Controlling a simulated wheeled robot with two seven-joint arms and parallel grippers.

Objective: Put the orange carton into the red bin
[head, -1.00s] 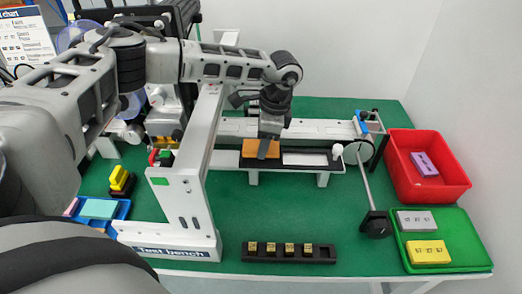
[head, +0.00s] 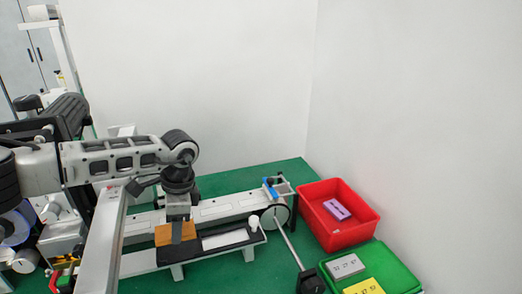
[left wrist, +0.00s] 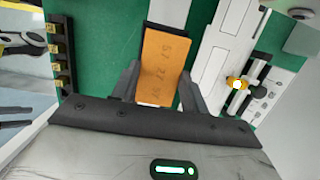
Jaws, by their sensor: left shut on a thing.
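The orange carton (head: 163,236) is at the left end of a dark tray on the bench in the head view. My left gripper (head: 182,229) points down over it and is shut on it. In the left wrist view the carton (left wrist: 164,62), with dark printed digits, sits between the two fingers of the gripper (left wrist: 160,84). I cannot tell whether it is lifted off the tray. The red bin (head: 354,232) stands at the right of the table and holds a purple carton (head: 337,209). My right gripper is not in view.
A green tray (head: 398,268) with a grey carton (head: 346,266) and a yellow carton (head: 364,287) lies in front of the bin. A roller with a rod (head: 287,238) and a small post frame (head: 280,190) stand between the carton and the bin.

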